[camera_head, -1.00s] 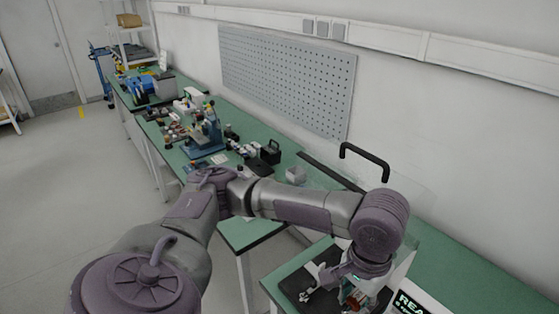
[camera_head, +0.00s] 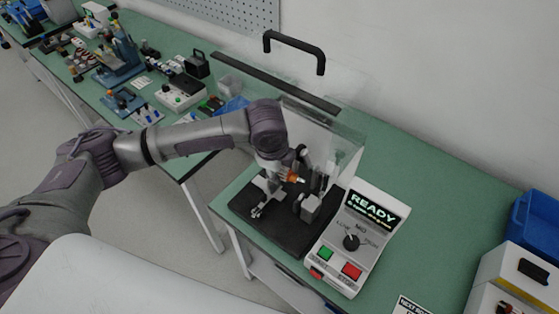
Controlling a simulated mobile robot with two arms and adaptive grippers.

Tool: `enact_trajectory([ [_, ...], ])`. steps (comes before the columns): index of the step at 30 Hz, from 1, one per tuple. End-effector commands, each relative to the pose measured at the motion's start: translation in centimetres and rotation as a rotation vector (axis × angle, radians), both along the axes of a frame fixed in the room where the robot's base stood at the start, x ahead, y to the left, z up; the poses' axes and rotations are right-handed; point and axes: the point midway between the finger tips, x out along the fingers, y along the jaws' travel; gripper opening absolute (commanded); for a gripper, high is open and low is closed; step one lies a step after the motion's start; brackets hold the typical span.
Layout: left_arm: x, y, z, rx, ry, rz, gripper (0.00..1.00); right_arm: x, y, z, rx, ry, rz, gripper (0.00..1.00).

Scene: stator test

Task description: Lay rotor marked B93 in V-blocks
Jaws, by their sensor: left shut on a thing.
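My left gripper (camera_head: 290,183) comes in from the left and hangs low over the black base plate (camera_head: 287,231) of the test station. It is shut on a small part with an orange-copper patch (camera_head: 293,178), which looks like the rotor. Its fingers are small and partly hidden, and no B93 mark can be read. Grey metal supports stand on the plate, one left of the gripper (camera_head: 260,209) and one to its right (camera_head: 311,207); they may be the V-blocks. I cannot tell whether the part touches them. My right gripper is out of view.
A clear guard (camera_head: 338,140) with a black handle (camera_head: 295,46) stands raised behind the plate. A control box (camera_head: 357,238) with a READY display, knob and green and red buttons sits right of it. Blue bin (camera_head: 533,231) at far right. Green bench between is mostly clear.

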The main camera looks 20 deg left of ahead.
Motion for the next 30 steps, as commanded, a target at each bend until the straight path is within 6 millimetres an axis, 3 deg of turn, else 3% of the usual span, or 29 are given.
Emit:
enact_trajectory([
  [7, 1.3, -0.1, -0.6, -0.007, -0.027, -0.206, 0.0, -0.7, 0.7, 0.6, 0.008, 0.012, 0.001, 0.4],
  [15, 1.3, -0.1, -1.4, -0.007, -0.029, -0.223, 0.0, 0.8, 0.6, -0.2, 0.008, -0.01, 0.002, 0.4],
  [30, 1.3, -0.1, -4.5, -0.006, -0.029, -0.221, 0.0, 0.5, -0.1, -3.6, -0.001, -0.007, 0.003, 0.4],
])
